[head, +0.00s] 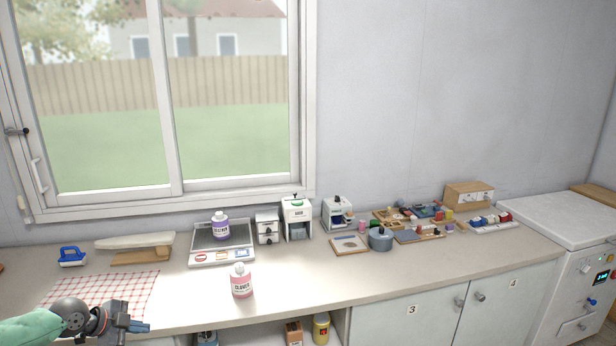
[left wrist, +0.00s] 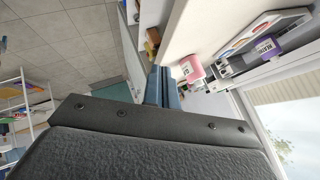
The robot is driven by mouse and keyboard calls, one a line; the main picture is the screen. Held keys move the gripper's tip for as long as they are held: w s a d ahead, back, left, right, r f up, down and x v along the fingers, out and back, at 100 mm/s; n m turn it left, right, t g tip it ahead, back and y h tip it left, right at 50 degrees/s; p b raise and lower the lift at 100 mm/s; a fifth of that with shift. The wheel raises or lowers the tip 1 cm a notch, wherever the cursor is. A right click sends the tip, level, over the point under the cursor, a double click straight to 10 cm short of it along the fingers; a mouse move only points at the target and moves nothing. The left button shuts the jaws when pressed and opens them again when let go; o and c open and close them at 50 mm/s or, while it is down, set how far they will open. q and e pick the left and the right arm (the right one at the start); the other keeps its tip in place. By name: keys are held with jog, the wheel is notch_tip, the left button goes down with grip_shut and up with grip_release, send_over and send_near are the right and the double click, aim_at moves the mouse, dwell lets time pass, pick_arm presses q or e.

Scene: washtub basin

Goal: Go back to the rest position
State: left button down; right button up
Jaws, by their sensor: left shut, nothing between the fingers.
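My left gripper (head: 137,327) is at the lower left in the head view, over the counter's front edge by the checked cloth. Its blue-grey fingers point right and are shut with nothing between them; they also show in the left wrist view (left wrist: 161,86). A pink-labelled bottle (head: 241,283) stands upright on the counter to the right of the gripper, apart from it. A purple-labelled bottle (head: 220,227) stands on the grey panel device (head: 222,257) behind. My right gripper is not in view.
The counter (head: 330,283) has a clear front strip. A red checked cloth (head: 105,287), a blue brush (head: 71,256) and a small sleeve board (head: 140,241) lie at left. Several boxes, a pot (head: 380,239) and trays stand at right, before a white machine (head: 560,222).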

pick_arm(q)
jog(key=s+d+f+n+y+b, duration=0.1)
jog(key=s+d+f+n, duration=0.2)
jog(key=f, duration=1)
jog(key=s+d+f+n+b, duration=0.25)
jog(key=d+f, duration=0.35)
jog(key=f, duration=0.7)
jog(key=s+d+f+n+y, duration=0.1)
jog(key=s+d+f+n, duration=0.2)
jog(key=f, duration=1.1)
jog(key=s+d+f+n+g+y+b, duration=0.1)
jog(key=s+d+f, duration=0.3)
jog(key=s+f, duration=0.5)
jog(key=s+d+f+n+g+y+b, duration=0.1)
jog(key=s+d+f, duration=0.4)
jog(key=s+f, duration=0.5)
jog(key=s+d+f+n+g+y+b, duration=0.1)
jog(key=s+d+f+n+g, duration=0.2)
jog(key=s+f, duration=0.6)
jog(key=s+d+n, duration=0.1)
jog(key=s, duration=0.5)
jog(key=shift+s+d+f+y, duration=0.2)
jog(key=shift+s+y, duration=0.1)
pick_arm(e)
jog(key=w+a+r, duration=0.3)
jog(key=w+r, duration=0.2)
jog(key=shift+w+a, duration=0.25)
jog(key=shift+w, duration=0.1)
